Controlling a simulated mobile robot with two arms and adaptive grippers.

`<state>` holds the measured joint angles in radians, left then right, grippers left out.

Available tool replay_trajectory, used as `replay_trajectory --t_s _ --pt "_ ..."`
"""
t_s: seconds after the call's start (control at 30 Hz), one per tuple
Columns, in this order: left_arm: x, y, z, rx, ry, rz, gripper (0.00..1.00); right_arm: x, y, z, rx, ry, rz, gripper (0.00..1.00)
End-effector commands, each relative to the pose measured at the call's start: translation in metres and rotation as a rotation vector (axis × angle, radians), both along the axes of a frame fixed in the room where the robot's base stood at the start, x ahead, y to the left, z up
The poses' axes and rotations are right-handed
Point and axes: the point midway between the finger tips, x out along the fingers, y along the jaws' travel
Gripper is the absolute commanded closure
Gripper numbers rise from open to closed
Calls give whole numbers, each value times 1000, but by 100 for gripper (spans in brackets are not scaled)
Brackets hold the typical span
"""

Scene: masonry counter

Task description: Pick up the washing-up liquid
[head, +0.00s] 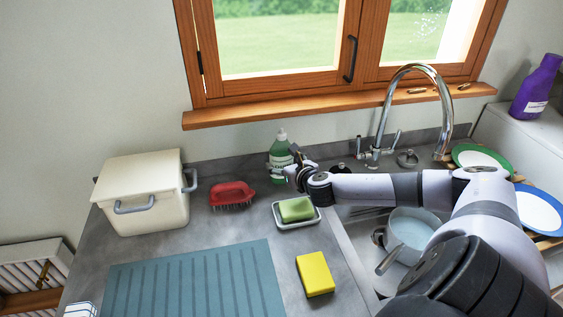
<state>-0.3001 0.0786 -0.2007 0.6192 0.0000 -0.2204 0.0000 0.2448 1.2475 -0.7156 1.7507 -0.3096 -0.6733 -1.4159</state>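The washing-up liquid is a green bottle (280,146) with a pale cap. It stands upright on the grey counter against the back wall, below the window. My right arm reaches in from the right, across the sink. Its gripper (289,172) is at the bottle's lower right side and covers part of it. The fingers are small and dark here, so I cannot tell whether they are open or closed on the bottle. My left gripper is not in view.
A red brush (232,194), a green sponge in a dish (297,210) and a yellow sponge (315,274) lie nearby. A white lidded box (143,190) stands left. A ribbed blue mat (195,285) lies in front. The sink holds a pan (412,232) under the tap (447,110).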

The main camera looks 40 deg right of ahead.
Motion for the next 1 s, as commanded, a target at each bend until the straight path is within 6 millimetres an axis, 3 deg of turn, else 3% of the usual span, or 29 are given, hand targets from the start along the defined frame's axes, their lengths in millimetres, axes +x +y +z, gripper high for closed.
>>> replay_trajectory --t_s 0.67,1.0 --pt "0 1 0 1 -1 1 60 0 0 0 0 0 -1 80" --pt "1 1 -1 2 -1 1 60 -1 0 3 -2 -3 0 80"
